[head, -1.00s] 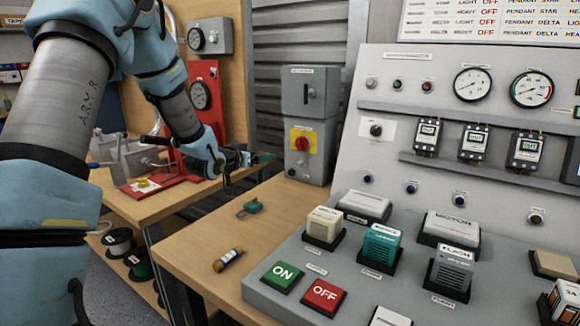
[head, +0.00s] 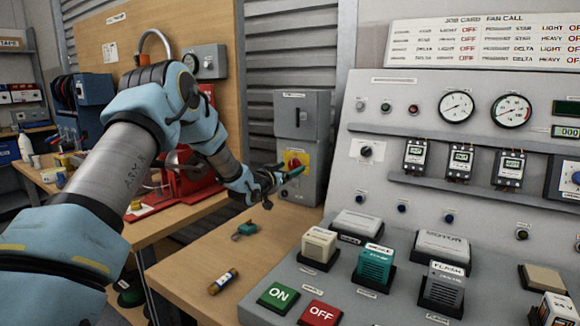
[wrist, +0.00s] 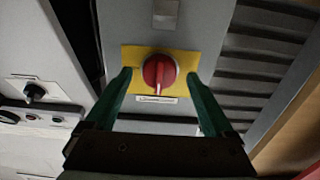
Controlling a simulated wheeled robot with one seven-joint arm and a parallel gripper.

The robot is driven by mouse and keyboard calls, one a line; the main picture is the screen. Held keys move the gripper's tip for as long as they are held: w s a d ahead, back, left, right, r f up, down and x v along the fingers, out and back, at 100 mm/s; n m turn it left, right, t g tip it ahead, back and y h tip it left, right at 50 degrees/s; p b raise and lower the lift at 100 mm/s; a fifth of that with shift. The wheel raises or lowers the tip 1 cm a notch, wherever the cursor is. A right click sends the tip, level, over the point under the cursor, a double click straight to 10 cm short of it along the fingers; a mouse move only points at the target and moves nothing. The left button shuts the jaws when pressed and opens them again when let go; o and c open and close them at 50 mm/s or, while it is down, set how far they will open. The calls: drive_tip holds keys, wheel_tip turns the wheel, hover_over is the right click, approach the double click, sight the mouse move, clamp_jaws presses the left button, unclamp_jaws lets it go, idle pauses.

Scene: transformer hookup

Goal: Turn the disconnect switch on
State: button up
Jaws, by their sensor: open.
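The disconnect switch is a red rotary knob (wrist: 159,73) on a yellow plate (wrist: 132,57), low on a grey wall box (head: 312,140). In the head view the knob is partly hidden behind my gripper (head: 285,178). In the wrist view my gripper (wrist: 160,90) is open, with one green finger on each side of the yellow plate and the knob between them. The fingers look close to the box, but I cannot tell whether they touch it. Nothing is held. The knob's ridge points roughly along the view's vertical.
The sloped control desk (head: 330,290) with ON and OFF buttons and several blocks stands at the right. A green part (head: 246,229) and a small cylinder (head: 224,281) lie on the wooden bench (head: 185,270). A red stand (head: 175,185) is at the left.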

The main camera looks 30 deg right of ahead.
drive_tip(key=shift+w+d, duration=0.15)
drive_tip(key=shift+d, duration=0.2)
drive_tip(key=shift+c, duration=0.4)
drive_tip(key=c, duration=1.3)
